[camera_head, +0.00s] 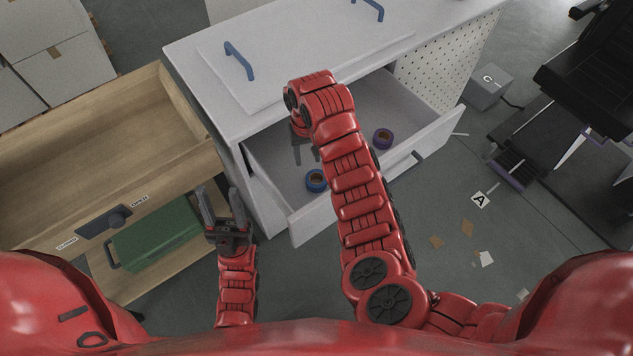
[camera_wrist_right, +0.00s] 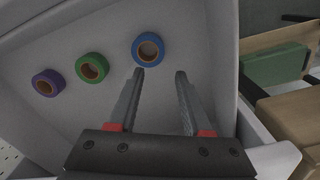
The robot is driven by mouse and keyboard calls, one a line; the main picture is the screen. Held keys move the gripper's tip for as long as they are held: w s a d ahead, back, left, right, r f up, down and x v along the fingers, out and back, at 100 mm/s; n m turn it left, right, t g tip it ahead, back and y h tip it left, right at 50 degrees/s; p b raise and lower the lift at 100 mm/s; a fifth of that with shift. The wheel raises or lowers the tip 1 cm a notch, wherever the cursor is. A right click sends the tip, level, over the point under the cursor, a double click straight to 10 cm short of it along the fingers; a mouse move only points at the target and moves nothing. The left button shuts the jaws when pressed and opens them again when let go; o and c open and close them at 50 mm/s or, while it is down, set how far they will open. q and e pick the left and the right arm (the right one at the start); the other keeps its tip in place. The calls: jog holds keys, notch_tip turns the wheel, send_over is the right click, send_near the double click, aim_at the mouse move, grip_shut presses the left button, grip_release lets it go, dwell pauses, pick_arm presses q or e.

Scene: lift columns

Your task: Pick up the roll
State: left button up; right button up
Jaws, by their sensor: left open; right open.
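A blue roll (camera_head: 316,186) lies in the open white drawer (camera_head: 412,159). It also shows in the right wrist view (camera_wrist_right: 136,50). A purple roll (camera_head: 383,146) lies further right in the drawer. A green roll (camera_wrist_right: 80,69) lies between them in the right wrist view; my arm hides it in the head view. My right gripper (camera_head: 303,157) is open and empty over the drawer. In the right wrist view its fingertips (camera_wrist_right: 160,72) are just below the blue roll, the left one nearest it. My left gripper (camera_head: 220,196) is open and empty, left of the drawer.
The white cabinet (camera_head: 290,60) with blue handles stands behind the drawer. The drawer walls surround the rolls. An open wooden drawer (camera_head: 180,165) and a green box (camera_head: 155,236) are at the left. A black chair (camera_head: 590,75) stands at the right.

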jog(key=b, duration=0.3)
send_over(308, 180)
notch_tip(308, 180, down, 6)
jog(key=shift+d+f, duration=0.1)
jog(key=shift+f, duration=1.3)
jog(key=shift+f+p, duration=0.4)
jog(key=shift+f, duration=1.6)
grip_shut()
